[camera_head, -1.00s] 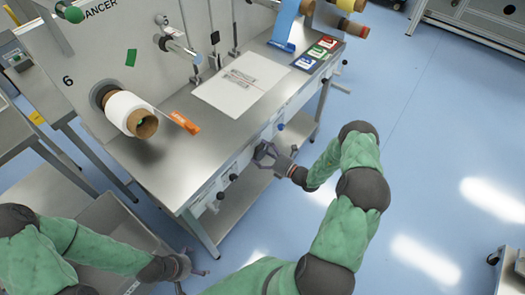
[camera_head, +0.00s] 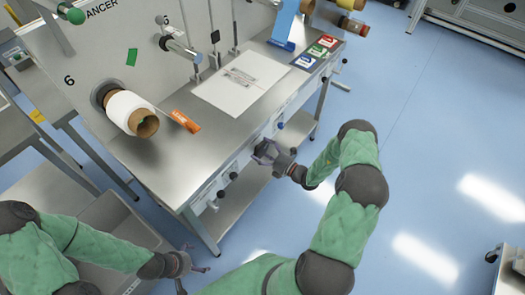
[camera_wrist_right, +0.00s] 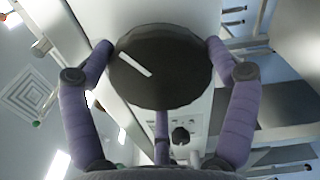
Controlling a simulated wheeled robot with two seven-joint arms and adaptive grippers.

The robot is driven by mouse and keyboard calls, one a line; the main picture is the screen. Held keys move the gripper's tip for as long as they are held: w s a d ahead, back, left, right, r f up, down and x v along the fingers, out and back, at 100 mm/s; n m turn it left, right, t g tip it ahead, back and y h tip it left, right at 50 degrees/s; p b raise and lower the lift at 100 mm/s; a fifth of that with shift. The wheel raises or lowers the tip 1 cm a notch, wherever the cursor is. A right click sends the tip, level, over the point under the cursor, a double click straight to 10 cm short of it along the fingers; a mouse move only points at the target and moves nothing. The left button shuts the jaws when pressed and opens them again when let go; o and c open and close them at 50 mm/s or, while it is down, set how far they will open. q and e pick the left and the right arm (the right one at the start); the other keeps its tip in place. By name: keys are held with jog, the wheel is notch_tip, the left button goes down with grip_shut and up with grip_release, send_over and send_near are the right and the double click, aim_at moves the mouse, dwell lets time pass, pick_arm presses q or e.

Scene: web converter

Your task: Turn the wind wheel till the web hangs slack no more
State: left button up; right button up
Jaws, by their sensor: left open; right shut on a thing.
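My right gripper (camera_head: 266,152) is at the front face of the machine table. In the right wrist view its fingers (camera_wrist_right: 163,65) are closed around the rim of a dark round wheel (camera_wrist_right: 165,85) with a white mark, which looks like the wind wheel. The gripper hides most of it in the head view. A blue web (camera_head: 286,22) runs steeply down to the back of the table; I cannot tell how slack it is. A white roll (camera_head: 124,106) on a brown core sits on a spindle at the left. My left gripper (camera_head: 198,262) is open and empty at the lower left.
The steel table (camera_head: 165,155) carries a white printed sheet (camera_head: 238,82) and red, green and blue cards (camera_head: 318,52). An orange tag (camera_head: 185,121) is beside the white roll. Dark knobs (camera_head: 221,194) stick out of the front.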

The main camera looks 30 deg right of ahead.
jog(key=o, duration=0.9)
jog(key=shift+o, duration=0.2)
jog(key=v, duration=1.2)
